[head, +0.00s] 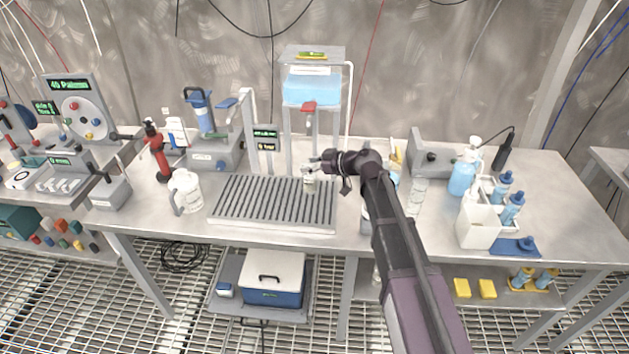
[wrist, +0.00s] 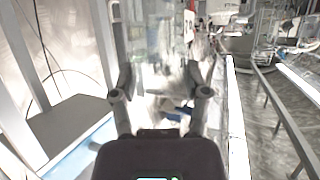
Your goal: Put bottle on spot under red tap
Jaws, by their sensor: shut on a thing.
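The red tap (head: 309,107) sits on the front of a raised tank of blue liquid, at the back of the table. Below it lies a slatted grate (head: 262,205). My gripper (head: 312,168) is below the tap, over the grate's right rear part. It is shut on a small pale, clear bottle (head: 310,186), which looks upright. I cannot tell whether its base touches the grate. In the wrist view the fingers of my gripper (wrist: 163,88) stand on either side of a blurred, see-through shape. The spot itself cannot be made out.
A white jug (head: 186,192) stands left of the grate. A clear bottle (head: 417,196), a blue spray bottle (head: 464,172) and a white holder (head: 480,222) with blue-capped bottles stand at right. The tank stand's posts (head: 288,140) rise close behind my gripper.

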